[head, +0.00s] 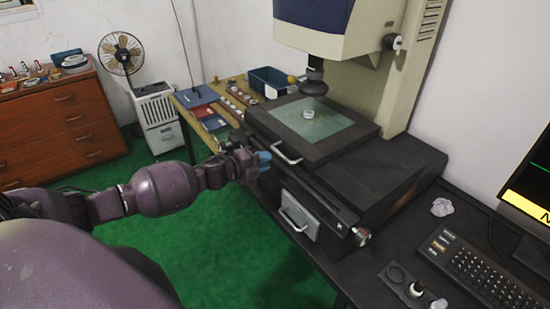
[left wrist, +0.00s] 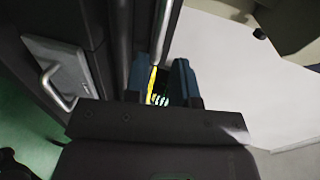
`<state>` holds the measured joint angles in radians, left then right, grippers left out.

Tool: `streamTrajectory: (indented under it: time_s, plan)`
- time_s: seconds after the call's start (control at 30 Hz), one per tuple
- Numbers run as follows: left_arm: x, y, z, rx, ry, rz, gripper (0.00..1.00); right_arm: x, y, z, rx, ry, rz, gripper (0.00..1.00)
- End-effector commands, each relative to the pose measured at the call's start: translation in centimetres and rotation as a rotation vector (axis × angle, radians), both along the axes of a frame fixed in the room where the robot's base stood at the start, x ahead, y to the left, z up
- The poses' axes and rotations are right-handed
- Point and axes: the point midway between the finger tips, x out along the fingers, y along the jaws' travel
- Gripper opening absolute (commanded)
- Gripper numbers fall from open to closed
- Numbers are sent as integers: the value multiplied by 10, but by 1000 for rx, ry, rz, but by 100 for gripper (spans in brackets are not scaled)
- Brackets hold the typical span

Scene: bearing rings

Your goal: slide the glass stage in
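The glass stage (head: 350,133) is a dark frame with a greenish glass plate on the measuring machine, under its lens. It sits offset toward the front left, with dark bed showing to its right. A small pale ring (head: 308,114) lies on the glass. A silver bar handle (head: 287,158) is on the stage's front side. My left gripper (head: 262,160), with blue fingertips, is just left of this handle. In the left wrist view the fingers (left wrist: 163,82) stand apart, with a silver bar running down near them; whether it lies between them I cannot tell. My right gripper is not in view.
A lower panel with its own handle (head: 298,215) is on the machine's front; it also shows in the left wrist view (left wrist: 52,88). A keyboard (head: 470,268) and crumpled paper (head: 442,207) lie at right. A wooden table (head: 190,97) with trays stands behind left.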

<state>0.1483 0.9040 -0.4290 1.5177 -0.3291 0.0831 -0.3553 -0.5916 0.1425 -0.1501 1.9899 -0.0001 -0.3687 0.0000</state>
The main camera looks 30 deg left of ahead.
Motion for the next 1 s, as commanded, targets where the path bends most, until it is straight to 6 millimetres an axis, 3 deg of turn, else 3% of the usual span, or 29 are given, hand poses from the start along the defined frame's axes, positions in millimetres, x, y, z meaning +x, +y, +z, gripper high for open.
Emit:
streamTrajectory:
  time_s: [0.1, 0.3, 1.0]
  plan:
    - [-16, 6, 3, 1, 1, 1, 24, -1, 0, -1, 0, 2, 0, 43]
    - [-29, 11, 7, 0, 0, 0, 24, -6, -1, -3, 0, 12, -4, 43]
    - [-31, 11, 7, -1, 0, 1, 24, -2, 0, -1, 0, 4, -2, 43]
